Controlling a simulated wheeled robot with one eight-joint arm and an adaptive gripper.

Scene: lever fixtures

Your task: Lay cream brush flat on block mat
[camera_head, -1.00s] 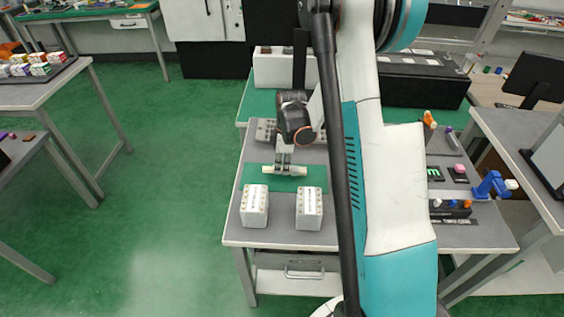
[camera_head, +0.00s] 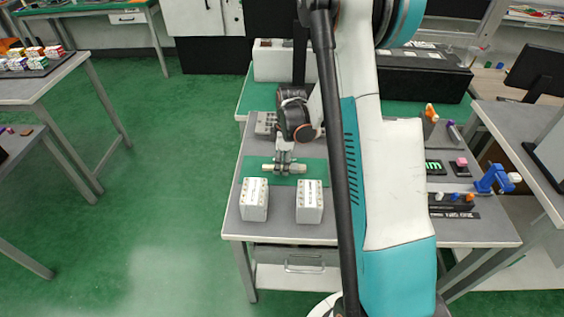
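The cream brush (camera_head: 268,167), a short pale bar, lies level, left to right, over the green mat (camera_head: 312,170) on the grey table. My gripper (camera_head: 284,164) points down at the middle of the brush and covers part of it. The fingers are small in this view. I cannot tell whether they are shut on the brush or spread around it. I also cannot tell whether the brush touches the mat.
Two white blocks, a left one (camera_head: 254,199) and a right one (camera_head: 310,201), stand in front of the mat. A grey fixture (camera_head: 266,123) sits behind it. Lever fixtures, one blue (camera_head: 490,179), stand at the right. My arm hides the table's middle.

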